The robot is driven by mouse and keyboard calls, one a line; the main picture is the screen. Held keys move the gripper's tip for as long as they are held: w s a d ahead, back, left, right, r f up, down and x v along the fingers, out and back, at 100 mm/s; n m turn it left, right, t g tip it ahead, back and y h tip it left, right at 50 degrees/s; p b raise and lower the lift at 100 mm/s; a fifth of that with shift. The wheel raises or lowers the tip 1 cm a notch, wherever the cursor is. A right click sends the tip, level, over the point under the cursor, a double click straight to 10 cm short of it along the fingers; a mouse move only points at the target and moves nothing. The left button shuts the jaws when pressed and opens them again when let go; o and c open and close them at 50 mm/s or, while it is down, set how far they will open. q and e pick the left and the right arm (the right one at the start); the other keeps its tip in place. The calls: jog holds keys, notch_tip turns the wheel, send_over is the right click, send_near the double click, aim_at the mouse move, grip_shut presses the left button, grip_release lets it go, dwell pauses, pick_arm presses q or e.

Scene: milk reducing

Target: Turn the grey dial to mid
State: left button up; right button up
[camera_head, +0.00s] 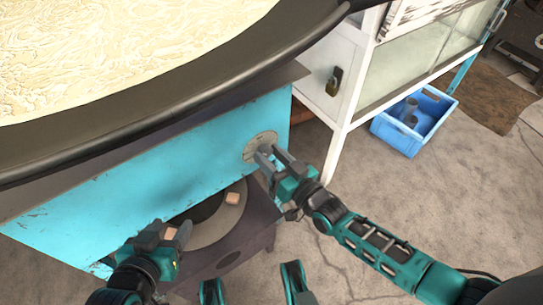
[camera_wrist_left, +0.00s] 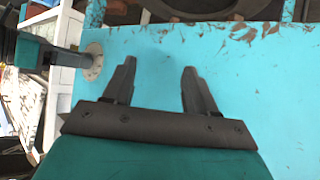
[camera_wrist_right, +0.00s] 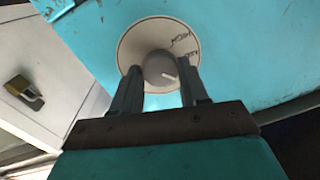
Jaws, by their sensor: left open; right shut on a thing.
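The grey dial (camera_wrist_right: 158,62) sits in the middle of a round cream plate (camera_wrist_right: 150,33) on a turquoise panel (camera_head: 130,190). Its white pointer line points right and slightly down in the right wrist view. The plate carries dark writing at its upper right; one word looks like "HIGH", the other is too small to read. My right gripper (camera_head: 268,154) is shut on the dial, one finger on each side. In the head view its fingers hide most of the dial. My left gripper (camera_head: 178,231) is open and empty, low in front of the panel; its open fingers also show in the left wrist view (camera_wrist_left: 158,68).
A large dark-rimmed pan (camera_head: 215,95) of creamy milk stands above the panel. A burner stand (camera_head: 245,235) is below it. To the right are a white cabinet (camera_head: 333,65) with a padlock and a blue crate (camera_head: 405,140) on the floor. Concrete floor at right is mostly clear.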

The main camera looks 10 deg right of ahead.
jog(key=shift+c, duration=1.2)
pick_arm(q)
jog(key=shift+a+r, duration=0.1)
jog(key=shift+r, duration=0.05)
pick_arm(e)
jog(key=shift+n+p, duration=0.4)
jog(key=n+p, duration=0.1)
jog(key=n, duration=0.1)
jog(key=shift+r+n+p, duration=0.1)
jog(key=shift+n+p, duration=0.25)
jog(key=shift+n, duration=0.05)
pick_arm(q)
jog(key=shift+s+a+r+p, duration=0.25)
jog(key=shift+a+r+p, duration=0.25)
jog(key=shift+r+p, duration=0.25)
pick_arm(e)
jog(key=shift+s+n, duration=0.1)
jog(key=shift+n, duration=1.8)
jog(key=shift+a, duration=0.1)
jog(key=shift+g, duration=0.3)
pick_arm(q)
jog(key=shift+d+r, duration=0.1)
jog(key=shift+r, duration=0.05)
pick_arm(e)
jog(key=o, duration=1.1)
jog(key=shift+c, duration=0.2)
